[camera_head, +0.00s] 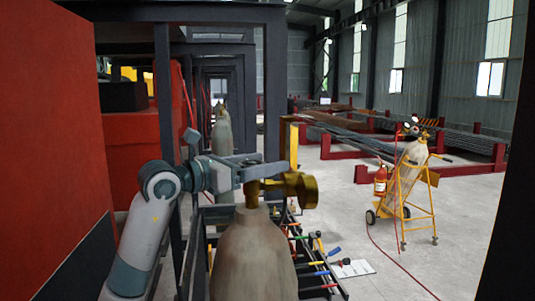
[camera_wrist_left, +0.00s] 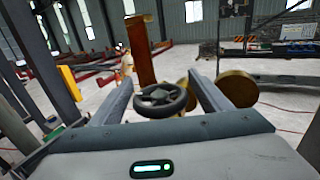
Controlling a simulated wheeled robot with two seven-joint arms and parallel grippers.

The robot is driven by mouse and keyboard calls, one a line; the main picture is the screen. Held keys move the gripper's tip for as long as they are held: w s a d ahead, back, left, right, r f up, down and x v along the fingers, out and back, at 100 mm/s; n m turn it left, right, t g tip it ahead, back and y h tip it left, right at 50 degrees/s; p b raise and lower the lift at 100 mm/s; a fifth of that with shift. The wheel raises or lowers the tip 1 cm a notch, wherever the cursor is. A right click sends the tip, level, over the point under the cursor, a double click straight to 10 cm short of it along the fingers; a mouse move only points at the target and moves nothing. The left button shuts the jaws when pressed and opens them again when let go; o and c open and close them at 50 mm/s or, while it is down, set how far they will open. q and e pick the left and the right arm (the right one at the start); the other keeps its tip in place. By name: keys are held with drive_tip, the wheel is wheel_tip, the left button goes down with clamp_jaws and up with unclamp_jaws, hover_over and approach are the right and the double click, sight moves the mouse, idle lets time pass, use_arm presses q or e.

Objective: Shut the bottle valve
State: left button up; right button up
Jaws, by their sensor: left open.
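A grey-brown gas bottle (camera_head: 253,262) stands upright close in front of me in the head view. A brass valve (camera_head: 298,188) sits on its top. My left gripper (camera_head: 272,172) reaches in from the left at the height of the valve, partly overlapping it in this view. In the left wrist view, the dark round valve handwheel (camera_wrist_left: 162,99) lies between the two open fingers of the gripper (camera_wrist_left: 162,88). I cannot tell whether either finger touches it. Brass valve parts (camera_wrist_left: 237,88) show beyond the right finger. My right gripper is out of view.
Another grey bottle (camera_head: 221,132) stands behind. A rack with coloured-handled tools (camera_head: 315,262) is right of the near bottle. A yellow trolley (camera_head: 410,195) with a bottle and a fire extinguisher (camera_head: 380,181) stands farther right. A red panel (camera_head: 55,120) closes off the left. Floor is open at right.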

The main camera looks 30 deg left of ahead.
use_arm(q)
drive_tip(key=shift+x, duration=0.75)
drive_tip(key=c, duration=1.1)
drive_tip(key=shift+o, duration=0.2)
drive_tip(key=m+h+b, duration=0.1)
drive_tip(key=m+g+h+b, duration=0.1)
drive_tip(key=d+m+g+h, duration=0.1)
drive_tip(key=h, duration=0.1)
drive_tip(key=shift+s+b, duration=0.35)
drive_tip(key=shift+b, duration=0.05)
drive_tip(key=o, duration=1.1)
drive_tip(key=shift+c, duration=0.2)
